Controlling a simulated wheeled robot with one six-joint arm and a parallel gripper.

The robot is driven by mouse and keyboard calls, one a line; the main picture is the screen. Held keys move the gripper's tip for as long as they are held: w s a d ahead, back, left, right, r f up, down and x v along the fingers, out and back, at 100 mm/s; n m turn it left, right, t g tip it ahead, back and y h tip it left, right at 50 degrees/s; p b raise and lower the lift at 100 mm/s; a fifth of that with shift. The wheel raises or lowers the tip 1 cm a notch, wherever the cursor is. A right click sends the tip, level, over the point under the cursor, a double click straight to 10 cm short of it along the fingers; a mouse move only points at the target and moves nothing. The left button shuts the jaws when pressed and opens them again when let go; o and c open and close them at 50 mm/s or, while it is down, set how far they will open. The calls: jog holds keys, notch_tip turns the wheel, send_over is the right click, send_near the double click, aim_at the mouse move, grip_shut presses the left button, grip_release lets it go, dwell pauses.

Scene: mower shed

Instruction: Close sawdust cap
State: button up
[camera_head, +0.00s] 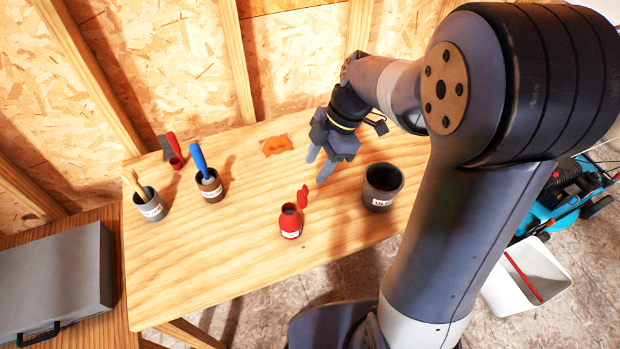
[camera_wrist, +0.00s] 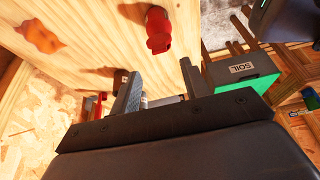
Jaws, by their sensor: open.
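A small red bottle (camera_head: 290,222) with a white label stands upright on the wooden table, its dark mouth open. A red cap (camera_head: 303,197) stands up at its right rear side, clear of the mouth. I cannot read the label, so I cannot confirm that it holds sawdust. The red bottle also shows at the top of the wrist view (camera_wrist: 158,30). My gripper (camera_head: 318,168) is open and empty above the table, behind and to the right of the bottle. Its two fingers also show in the wrist view (camera_wrist: 160,70), apart, with nothing held between them.
A dark pot (camera_head: 379,197) stands right of the bottle. A grey cup (camera_head: 150,207), a brown cup (camera_head: 208,190) with a blue-handled tool and a red-handled tool (camera_head: 175,148) are at the left. An orange piece (camera_head: 276,144) lies behind. The table's middle is clear.

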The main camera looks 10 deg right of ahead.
aim_at(306, 187)
jog(key=x, duration=0.6)
jog(key=shift+a+f+p, duration=0.2)
jog(key=shift+f+p, duration=0.15)
jog(key=shift+p, duration=0.05)
grip_shut()
